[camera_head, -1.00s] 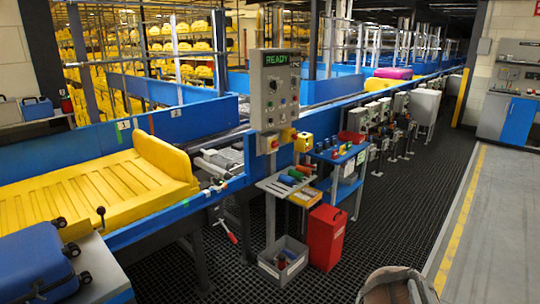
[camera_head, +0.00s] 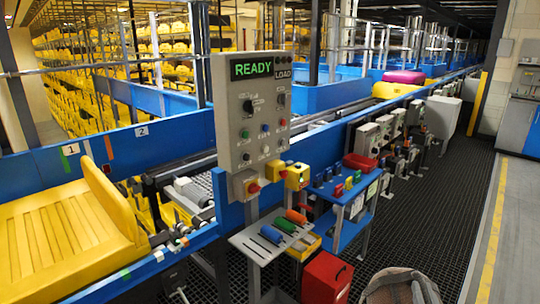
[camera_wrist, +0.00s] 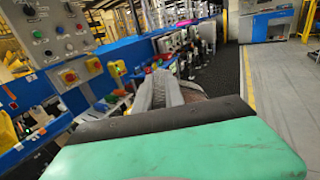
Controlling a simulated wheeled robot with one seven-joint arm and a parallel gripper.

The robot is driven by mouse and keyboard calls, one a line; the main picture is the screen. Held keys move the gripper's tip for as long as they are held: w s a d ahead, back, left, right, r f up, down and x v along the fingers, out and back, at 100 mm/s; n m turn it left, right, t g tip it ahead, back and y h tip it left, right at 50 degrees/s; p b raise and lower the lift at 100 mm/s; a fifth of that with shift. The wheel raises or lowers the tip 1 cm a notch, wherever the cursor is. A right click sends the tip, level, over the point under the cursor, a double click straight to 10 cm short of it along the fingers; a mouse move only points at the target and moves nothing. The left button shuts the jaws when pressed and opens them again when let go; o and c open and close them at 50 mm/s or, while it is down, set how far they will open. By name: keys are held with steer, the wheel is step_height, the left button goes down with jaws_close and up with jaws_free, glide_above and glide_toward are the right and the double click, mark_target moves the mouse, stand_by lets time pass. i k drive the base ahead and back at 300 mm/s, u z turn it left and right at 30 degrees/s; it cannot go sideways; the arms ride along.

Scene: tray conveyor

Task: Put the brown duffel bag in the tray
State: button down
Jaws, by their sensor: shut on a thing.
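The brown duffel bag (camera_head: 401,288) shows only its top at the bottom edge of the head view. In the wrist view, a grey-brown part of the bag (camera_wrist: 168,91) rises just beyond the black edge of my gripper (camera_wrist: 172,108). My gripper is shut on the bag; its green and black part fills the bottom of the wrist view and hides most of the bag. The yellow tray (camera_head: 62,235) lies on the conveyor at the left of the head view. Its visible inside is empty, and its near left part is cut off.
A grey control panel (camera_head: 250,110) reading READY stands between the tray and the bag. A tool shelf (camera_head: 284,238), a blue cart (camera_head: 347,212) and a red bin (camera_head: 327,278) stand along the conveyor. Open floor (camera_head: 515,250) lies to the right.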

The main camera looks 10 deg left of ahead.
mark_target(53, 241)
steer(key=i, duration=1.45)
steer(key=u, duration=3.35)
steer(key=i, duration=1)
steer(key=z, duration=0.05)
